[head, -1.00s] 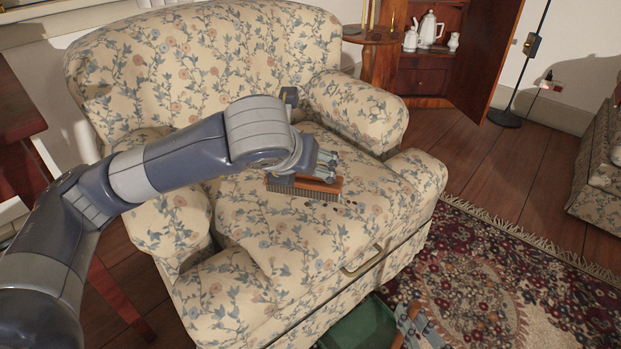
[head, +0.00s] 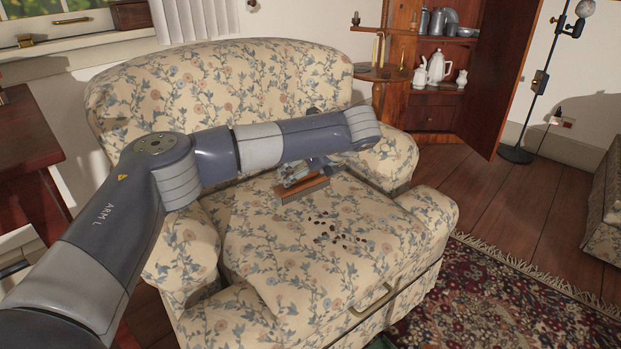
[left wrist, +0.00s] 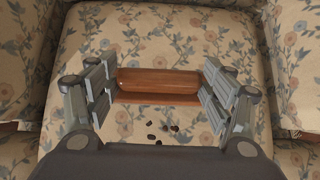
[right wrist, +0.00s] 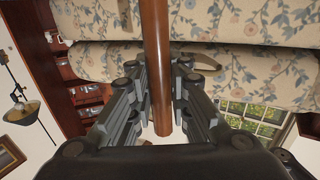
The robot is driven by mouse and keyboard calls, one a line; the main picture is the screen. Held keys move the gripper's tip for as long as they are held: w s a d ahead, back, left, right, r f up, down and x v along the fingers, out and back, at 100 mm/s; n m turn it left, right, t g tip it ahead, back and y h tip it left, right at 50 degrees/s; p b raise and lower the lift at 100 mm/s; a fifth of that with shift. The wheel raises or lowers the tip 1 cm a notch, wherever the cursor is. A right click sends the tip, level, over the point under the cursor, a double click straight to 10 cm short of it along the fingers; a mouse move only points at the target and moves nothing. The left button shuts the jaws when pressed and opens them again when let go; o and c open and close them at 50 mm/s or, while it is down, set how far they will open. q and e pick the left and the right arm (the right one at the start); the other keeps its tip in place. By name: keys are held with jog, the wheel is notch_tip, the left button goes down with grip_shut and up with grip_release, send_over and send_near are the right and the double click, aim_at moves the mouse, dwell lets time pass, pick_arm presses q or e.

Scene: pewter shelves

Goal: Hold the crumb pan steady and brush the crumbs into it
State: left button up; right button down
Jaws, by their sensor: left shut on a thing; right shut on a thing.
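The brush (head: 302,190) has a reddish-brown wooden block with bristles below. My left gripper (head: 308,172) is shut on it, over the seat behind the crumbs. I cannot tell whether the bristles touch the seat. In the left wrist view the wooden block (left wrist: 158,80) spans between the fingers. Dark crumbs (head: 343,231) lie scattered on the seat cushion, in front of the brush. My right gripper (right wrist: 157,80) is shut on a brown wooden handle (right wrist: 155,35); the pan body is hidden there.
The floral armchair (head: 200,75) has raised arms on both sides of the seat. A metal handle (head: 371,300) is on its front. A patterned rug (head: 480,300) lies at right. A dark red table (head: 30,140) stands at left, and an open cabinet (head: 440,110) behind.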

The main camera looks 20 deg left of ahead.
aim_at(308, 191)
pick_arm(q)
jog(key=shift+f, duration=3.05)
jog(key=shift+f, duration=0.35)
jog(key=shift+s+d+f, duration=0.1)
jog(key=shift+s+d, duration=0.65)
jog(key=shift+d, duration=0.45)
jog(key=shift+s+d+r, duration=0.1)
jog(key=shift+s+d, duration=0.65)
jog(key=shift+d, duration=0.4)
jog(key=shift+s+d+f, duration=0.1)
jog(key=shift+s+d, duration=0.65)
jog(key=shift+d, duration=0.45)
jog(key=s+d, duration=0.9)
jog(key=d, duration=0.5)
jog(key=shift+d, duration=0.15)
notch_tip(308, 191, up, 8)
